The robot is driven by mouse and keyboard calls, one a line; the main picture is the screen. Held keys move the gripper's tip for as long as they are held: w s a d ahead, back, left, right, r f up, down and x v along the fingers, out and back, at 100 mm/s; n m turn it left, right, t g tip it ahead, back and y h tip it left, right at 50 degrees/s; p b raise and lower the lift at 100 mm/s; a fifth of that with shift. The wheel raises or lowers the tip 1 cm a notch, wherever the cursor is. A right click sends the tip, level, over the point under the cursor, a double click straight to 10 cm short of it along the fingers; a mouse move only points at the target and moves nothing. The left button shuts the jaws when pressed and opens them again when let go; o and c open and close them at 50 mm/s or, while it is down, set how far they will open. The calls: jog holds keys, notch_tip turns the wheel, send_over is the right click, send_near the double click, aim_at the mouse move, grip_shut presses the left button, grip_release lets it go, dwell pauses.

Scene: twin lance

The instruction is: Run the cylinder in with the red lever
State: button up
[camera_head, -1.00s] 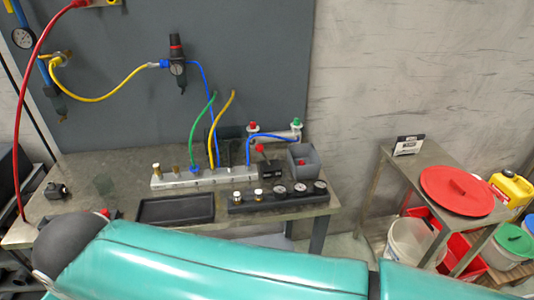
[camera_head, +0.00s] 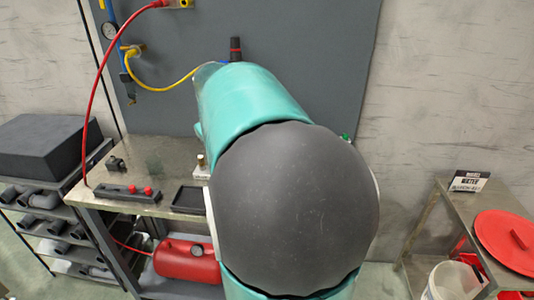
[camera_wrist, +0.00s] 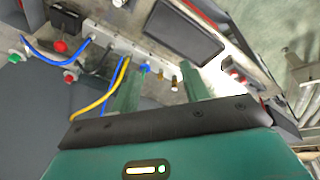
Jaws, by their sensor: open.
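In the wrist view, which shows the bench upside down, my gripper (camera_wrist: 160,84) is open and empty. Its two green fingers stand apart over the pale manifold strip (camera_wrist: 108,45) with the brass fittings. A red ball knob (camera_wrist: 60,46), seemingly the red lever, is at the upper left beside a black valve block (camera_wrist: 66,19). The knob lies well left of my fingers and apart from them. Near it are a red fitting (camera_wrist: 70,77) and a green fitting (camera_wrist: 14,57), seemingly on the cylinder, whose body is hard to make out. In the head view my arm hides lever and cylinder.
Blue and yellow hoses (camera_wrist: 93,102) rise close to my left finger. A side table (camera_head: 452,205) with a red lid (camera_head: 505,240) stands right.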

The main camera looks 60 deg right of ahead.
jog(key=s+d+f+m+g, duration=0.1)
jog(key=s+d+f, duration=0.15)
jog(key=d, duration=0.45)
jog(key=s+d+f+g+h, duration=0.1)
jog(key=s+d+g, duration=0.15)
jog(key=d, duration=0.55)
jog(key=s+d+f+m+g, duration=0.1)
jog(key=s+d, duration=0.2)
jog(key=d, duration=0.4)
jog(key=shift+t, duration=0.25)
jog(key=x, duration=1.3)
jog(key=shift+w, duration=0.25)
jog(key=shift+c, duration=0.5)
grip_shut()
